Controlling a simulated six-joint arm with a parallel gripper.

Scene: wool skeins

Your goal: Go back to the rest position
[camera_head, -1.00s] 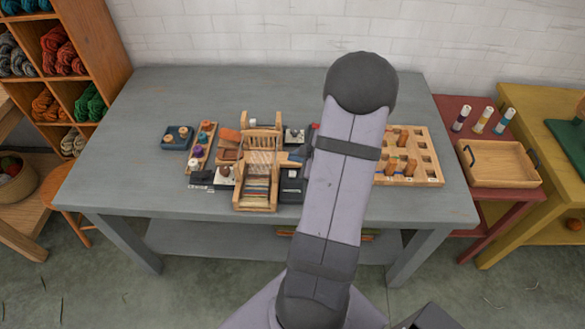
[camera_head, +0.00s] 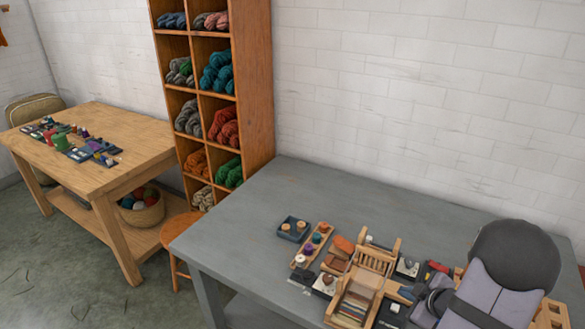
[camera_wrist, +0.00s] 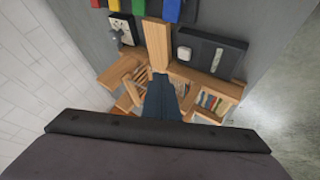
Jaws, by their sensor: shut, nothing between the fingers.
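My gripper (camera_wrist: 161,98) shows in the wrist view as dark blue fingers, shut and empty, in front of the small wooden loom (camera_wrist: 225,87). In the head view the loom (camera_head: 373,262) stands on the grey table (camera_head: 235,220). My arm comes in at the lower right there, its dark rounded joint high over the table right of the loom. The fingertips are hard to make out in the head view. Whether the fingers touch the loom cannot be told.
A blue tray (camera_head: 293,229) and a wooden spool rack (camera_head: 311,247) lie left of the loom. A black box with a white button (camera_wrist: 208,52) is close by. A tall yarn shelf (camera_head: 255,90) stands behind the table's left end. The table's left part is clear.

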